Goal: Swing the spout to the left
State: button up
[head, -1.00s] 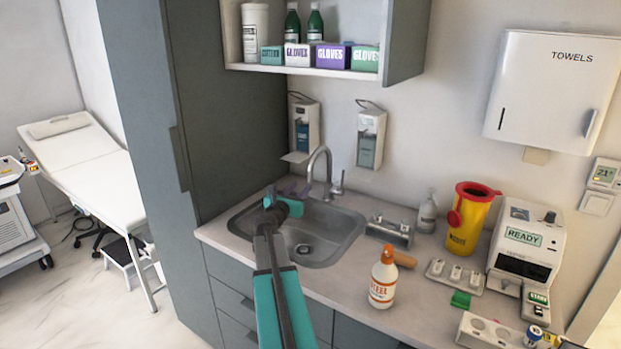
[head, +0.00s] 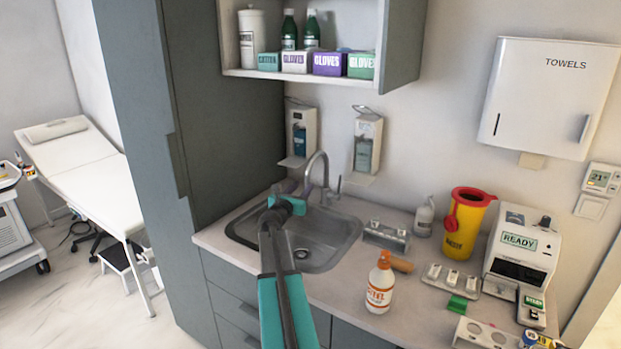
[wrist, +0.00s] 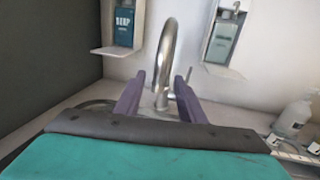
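The silver gooseneck spout (head: 314,161) rises at the back of the sink and curves over toward the basin. It also shows in the wrist view (wrist: 168,58) as a tall arch, standing in the gap between my two fingers. My gripper (head: 298,186) is in front of the spout, above the back left part of the basin. In the wrist view my gripper (wrist: 160,90) has its purple fingers apart, one on each side of the spout. I cannot tell whether either finger touches it. The tap's lever (head: 339,186) stands right of the spout.
The steel sink (head: 340,243) is set in a pale counter. Two wall dispensers (head: 301,130) (head: 367,142) hang behind it. A white bottle with an orange cap (head: 380,285), a yellow bin (head: 465,225) and a white device (head: 518,250) stand to the right. A tall grey cabinet is at left.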

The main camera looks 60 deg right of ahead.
jog(key=w+d+p, duration=0.1)
jog(key=d+p, duration=0.1)
jog(key=d, duration=0.7)
jog(key=shift+w+p, duration=0.35)
jog(key=shift+d, duration=0.1)
grip_shut()
